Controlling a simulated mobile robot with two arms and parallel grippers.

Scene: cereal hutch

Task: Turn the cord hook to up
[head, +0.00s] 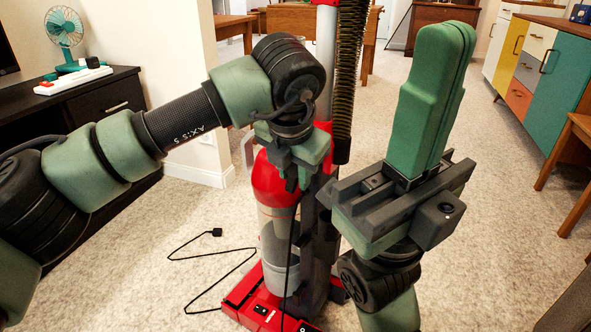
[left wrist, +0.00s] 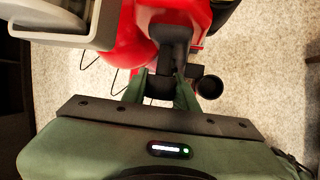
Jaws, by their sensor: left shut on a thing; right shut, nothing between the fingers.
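A red and grey upright vacuum cleaner (head: 272,180) stands on the carpet in the middle of the head view. My left gripper (head: 291,184) is at its upper body. In the left wrist view, the green fingers of my left gripper (left wrist: 161,92) are closed around a dark part, apparently the cord hook (left wrist: 167,68), in front of the red body. In the head view my gripper hides the hook, and I cannot tell which way it is turned. My right gripper (head: 448,42) points upward, shut and empty, right of the vacuum.
A black cord with a plug (head: 216,232) lies on the carpet left of the vacuum. A ribbed hose (head: 347,75) hangs along its right side. A dark desk (head: 95,105) stands at left, a coloured cabinet (head: 548,65) at right. Open carpet lies between.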

